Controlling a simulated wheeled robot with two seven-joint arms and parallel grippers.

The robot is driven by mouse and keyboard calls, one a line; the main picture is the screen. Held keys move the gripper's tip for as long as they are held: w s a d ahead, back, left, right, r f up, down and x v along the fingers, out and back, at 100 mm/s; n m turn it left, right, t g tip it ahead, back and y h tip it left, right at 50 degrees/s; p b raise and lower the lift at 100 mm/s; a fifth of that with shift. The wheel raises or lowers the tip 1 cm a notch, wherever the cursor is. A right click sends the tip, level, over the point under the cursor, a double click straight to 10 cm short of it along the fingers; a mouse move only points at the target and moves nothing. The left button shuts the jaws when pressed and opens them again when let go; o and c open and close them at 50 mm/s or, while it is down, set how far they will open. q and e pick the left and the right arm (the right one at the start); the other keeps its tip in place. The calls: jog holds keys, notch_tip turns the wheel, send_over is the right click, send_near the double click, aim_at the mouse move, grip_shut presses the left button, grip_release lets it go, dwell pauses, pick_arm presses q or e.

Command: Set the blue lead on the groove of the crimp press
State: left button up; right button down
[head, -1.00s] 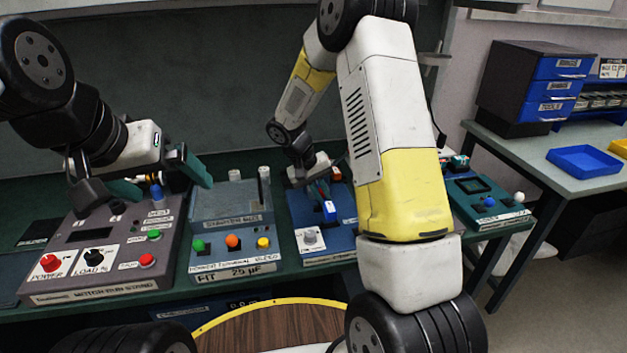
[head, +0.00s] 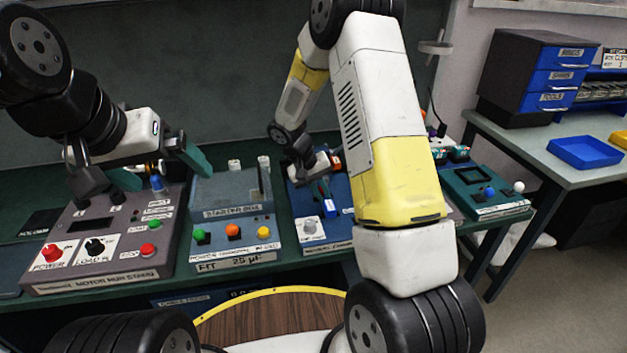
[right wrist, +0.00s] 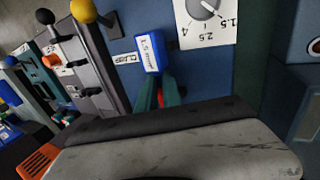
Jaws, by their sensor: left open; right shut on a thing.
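The blue lead, a blue block with a white 1.5 mm² label (head: 328,207), is at the tips of my right gripper (head: 318,186). In the right wrist view the blue lead (right wrist: 148,52) stands out beyond the green fingers (right wrist: 160,92), with a red bit between them. The crimp press appears to be the blue box with the size dial (head: 311,228). The lead is over its face, behind the dial; I cannot tell whether it touches. The groove is not clearly visible. My left gripper (head: 160,168) is open over the motor run stand.
A teal box with a joystick (head: 487,190) stands further right. A blue tray (head: 584,153) is on the side table.

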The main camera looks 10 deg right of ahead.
jog(key=c, duration=1.4)
grip_release()
jog(key=shift+c, duration=0.2)
jog(key=s+r+t+y, duration=0.1)
jog(key=s+r, duration=0.3)
jog(key=r, duration=0.3)
jog(key=s+a+r+y, duration=0.15)
jog(key=s+r, duration=0.25)
jog(key=r, duration=0.4)
jog(key=s+d+r+t+y, duration=0.1)
jog(key=s+r, duration=0.2)
jog(key=r, duration=0.4)
jog(key=s+a+r+t+y, duration=0.1)
jog(key=s+r+t, duration=0.1)
jog(key=s, duration=0.4)
jog(key=s+r+t+y, duration=0.2)
jog(key=s+r, duration=0.2)
jog(key=s, duration=0.3)
jog(key=shift+s+a+r, duration=0.15)
jog(key=shift+a+r, duration=0.15)
jog(key=shift+a, duration=0.05)
